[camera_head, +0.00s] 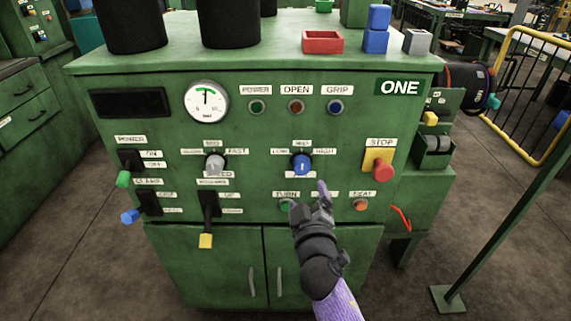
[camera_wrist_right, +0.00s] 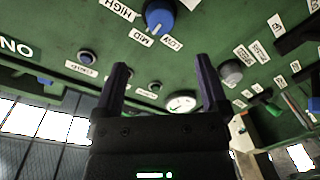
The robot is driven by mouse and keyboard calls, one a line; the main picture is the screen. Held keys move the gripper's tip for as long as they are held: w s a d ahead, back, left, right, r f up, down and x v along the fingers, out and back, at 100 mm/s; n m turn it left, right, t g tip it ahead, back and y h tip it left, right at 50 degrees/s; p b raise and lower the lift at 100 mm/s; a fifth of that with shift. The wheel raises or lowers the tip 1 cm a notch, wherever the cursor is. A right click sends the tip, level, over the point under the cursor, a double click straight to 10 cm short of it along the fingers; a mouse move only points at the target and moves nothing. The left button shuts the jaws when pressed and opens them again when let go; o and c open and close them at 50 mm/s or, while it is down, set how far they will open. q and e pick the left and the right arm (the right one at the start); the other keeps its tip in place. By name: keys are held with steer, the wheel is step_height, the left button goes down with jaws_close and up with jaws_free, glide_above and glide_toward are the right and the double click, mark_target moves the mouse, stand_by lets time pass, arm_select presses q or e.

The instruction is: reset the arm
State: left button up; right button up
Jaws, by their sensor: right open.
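My right gripper (camera_head: 309,198) is in front of the lower middle of a green control panel (camera_head: 240,130), its arm coming up from the bottom of the head view. In the right wrist view the gripper (camera_wrist_right: 162,65) has its two dark fingers apart, with nothing between them. The blue knob (camera_head: 302,164) is just above the gripper in the head view and beyond the fingertips in the wrist view (camera_wrist_right: 159,16). The gripper looks apart from the knob. The gripper hides part of the bottom row of labelled buttons. My left gripper is not in view.
A red stop button (camera_head: 383,169) and a grey knob (camera_head: 214,164) flank the blue knob. Levers with green (camera_head: 123,179), blue (camera_head: 130,215) and yellow (camera_head: 205,240) tips stick out at left. A red tray (camera_head: 323,42) sits on top. A yellow railing (camera_head: 501,120) stands at right.

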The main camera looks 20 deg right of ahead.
steer(key=s+a+f+g+y+p, duration=0.1)
steer(key=s+f+g+y+p, duration=0.2)
steer(key=s+f+g+p, duration=0.8)
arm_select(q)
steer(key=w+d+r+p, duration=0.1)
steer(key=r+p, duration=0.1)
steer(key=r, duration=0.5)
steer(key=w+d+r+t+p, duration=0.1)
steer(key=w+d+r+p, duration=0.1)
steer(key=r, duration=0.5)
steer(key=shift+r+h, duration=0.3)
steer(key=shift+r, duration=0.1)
arm_select(e)
steer(key=s+d+f+m+g, duration=0.1)
steer(key=s+f, duration=0.3)
steer(key=s, duration=0.7)
steer(key=s+d+f+m+g, duration=0.1)
steer(key=s+f, duration=0.3)
steer(key=s, duration=0.7)
steer(key=s+d+f+m+g, duration=0.1)
steer(key=s+f, duration=0.4)
steer(key=s, duration=0.6)
steer(key=shift+s+m+g, duration=0.15)
steer(key=shift+m+g, duration=0.35)
steer(key=shift+g, duration=0.7)
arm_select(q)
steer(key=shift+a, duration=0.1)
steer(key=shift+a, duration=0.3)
